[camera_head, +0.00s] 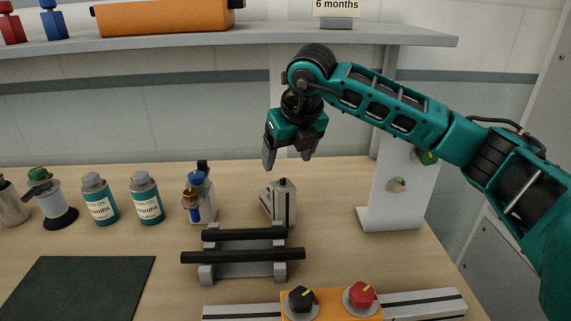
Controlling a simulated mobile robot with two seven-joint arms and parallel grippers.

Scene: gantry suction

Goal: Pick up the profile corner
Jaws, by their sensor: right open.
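The profile corner (281,203), a small grey metal piece with a dark slotted upright, stands on the wooden table near the middle. My right gripper (287,160) comes in from the right and points down above it. Its two fingers are apart, with nothing between them. The fingertips are above the top of the corner and do not appear to touch it. My left gripper is not in view.
A grey stand holding two black bars (243,255) is just in front of the corner. A small blue-topped device (200,190) and bottles (146,198) stand to the left. A white bracket (388,218) is to the right. An orange knob box (331,308) is in front. A shelf (230,42) hangs above.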

